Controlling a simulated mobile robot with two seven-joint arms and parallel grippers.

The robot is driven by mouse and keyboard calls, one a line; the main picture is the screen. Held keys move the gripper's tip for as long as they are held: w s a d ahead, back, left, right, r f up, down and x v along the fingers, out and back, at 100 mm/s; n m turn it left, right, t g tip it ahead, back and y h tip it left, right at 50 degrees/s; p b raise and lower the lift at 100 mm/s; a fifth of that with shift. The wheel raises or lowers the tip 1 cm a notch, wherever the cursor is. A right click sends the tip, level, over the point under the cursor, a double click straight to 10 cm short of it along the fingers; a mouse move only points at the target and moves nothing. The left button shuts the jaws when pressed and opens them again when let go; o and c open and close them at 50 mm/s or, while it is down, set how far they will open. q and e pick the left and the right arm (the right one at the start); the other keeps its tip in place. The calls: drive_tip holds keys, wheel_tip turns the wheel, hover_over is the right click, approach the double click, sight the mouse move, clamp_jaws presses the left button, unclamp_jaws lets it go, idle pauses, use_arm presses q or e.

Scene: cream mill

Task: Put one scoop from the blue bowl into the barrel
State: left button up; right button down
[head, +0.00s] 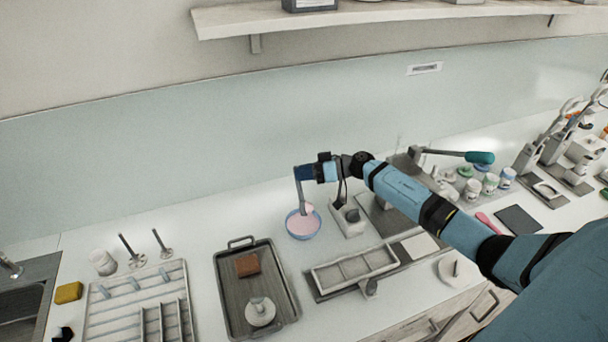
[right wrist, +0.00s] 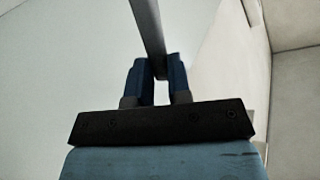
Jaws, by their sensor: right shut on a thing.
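The blue bowl (head: 290,225) stands on the white counter with a pink mass in it. My right gripper (head: 302,173) is above the bowl and shut on the grey handle of a scoop (head: 300,192). The scoop points down, and its lower end is at the pink mass inside the bowl; how full it is cannot be told. In the right wrist view the handle (right wrist: 147,25) runs up from between the blue fingers (right wrist: 160,72). A grey machine with a teal-ended lever (head: 480,157) stands to the right; I cannot tell which part is the barrel. My left gripper is out of view.
A dark tray (head: 226,290) holding a brown block (head: 247,266) and a white knobbed piece lies left of the bowl. A small grey device (head: 349,222) stands close right of the bowl. A white divided frame (head: 355,268) lies in front. A shelf (head: 380,14) hangs above.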

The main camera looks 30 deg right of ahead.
idle(0.6)
drive_tip(key=s+a+r+m+t+h, duration=0.2)
drive_tip(key=a+r+m+t, duration=0.1)
drive_tip(key=a, duration=0.5)
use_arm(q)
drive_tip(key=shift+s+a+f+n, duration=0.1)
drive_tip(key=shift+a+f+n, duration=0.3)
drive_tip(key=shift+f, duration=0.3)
use_arm(e)
drive_tip(key=s+a+r+m+t+h, duration=0.1)
drive_tip(key=s+a+m+h, duration=0.2)
drive_tip(key=s, duration=0.4)
drive_tip(key=s+a+r+m+t+h, duration=0.2)
drive_tip(key=s+a+m+h, duration=0.2)
drive_tip(key=s+h, duration=0.3)
drive_tip(key=shift+s+a+r+m, duration=0.3)
drive_tip(key=shift+s+a, duration=0.25)
drive_tip(key=shift+s, duration=0.05)
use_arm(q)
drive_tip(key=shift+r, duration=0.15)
